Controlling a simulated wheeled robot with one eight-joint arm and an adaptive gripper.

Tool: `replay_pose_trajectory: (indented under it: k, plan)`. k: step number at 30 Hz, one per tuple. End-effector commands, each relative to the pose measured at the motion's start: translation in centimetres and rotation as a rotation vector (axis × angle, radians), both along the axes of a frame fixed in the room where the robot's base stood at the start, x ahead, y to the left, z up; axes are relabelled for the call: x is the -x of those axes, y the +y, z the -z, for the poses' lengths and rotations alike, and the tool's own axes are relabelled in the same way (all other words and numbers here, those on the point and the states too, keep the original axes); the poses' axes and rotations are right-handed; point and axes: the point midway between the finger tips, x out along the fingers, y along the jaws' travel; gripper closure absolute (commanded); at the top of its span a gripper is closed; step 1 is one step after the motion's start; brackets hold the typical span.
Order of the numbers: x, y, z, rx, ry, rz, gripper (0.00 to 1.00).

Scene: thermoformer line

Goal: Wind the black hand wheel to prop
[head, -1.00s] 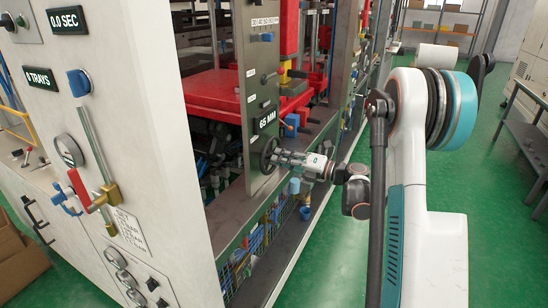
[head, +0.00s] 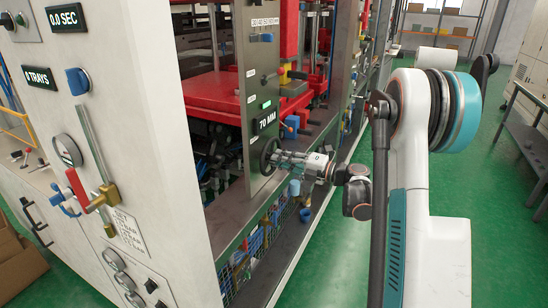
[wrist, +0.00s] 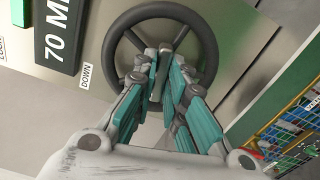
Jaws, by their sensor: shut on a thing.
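The black hand wheel (head: 266,154) is on the grey upright panel of the machine, below a display (head: 265,122) that reads 70 MM. My gripper (head: 277,157) reaches it from the right. The fingers hide most of the hub and the lower rim. The 70 MM display (wrist: 60,30) and a DOWN label (wrist: 87,77) lie left of the wheel.
A small green lit spot (head: 266,105) shows above the display. A red platform (head: 212,90) sits inside the machine. Blue cups and a wire basket (head: 240,270) lie below the panel. A grey bench (head: 525,130) stands at the right, with open green floor between.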

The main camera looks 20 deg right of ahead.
Motion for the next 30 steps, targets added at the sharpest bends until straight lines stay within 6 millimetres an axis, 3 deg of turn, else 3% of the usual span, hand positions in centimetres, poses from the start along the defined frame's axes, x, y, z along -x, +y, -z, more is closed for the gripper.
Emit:
replay_pose_trajectory:
  k: [6, 15, 24, 30]
  plan:
    - [0.00, -0.05, 0.08, -0.130, 0.103, 0.001, 1.00]
    - [-0.03, -0.05, 0.05, -0.143, 0.113, 0.001, 1.00]
    - [-0.03, -0.03, 0.00, -0.319, 0.248, 0.001, 1.00]
    - [-0.03, 0.00, 0.00, -0.334, 0.261, 0.000, 1.00]
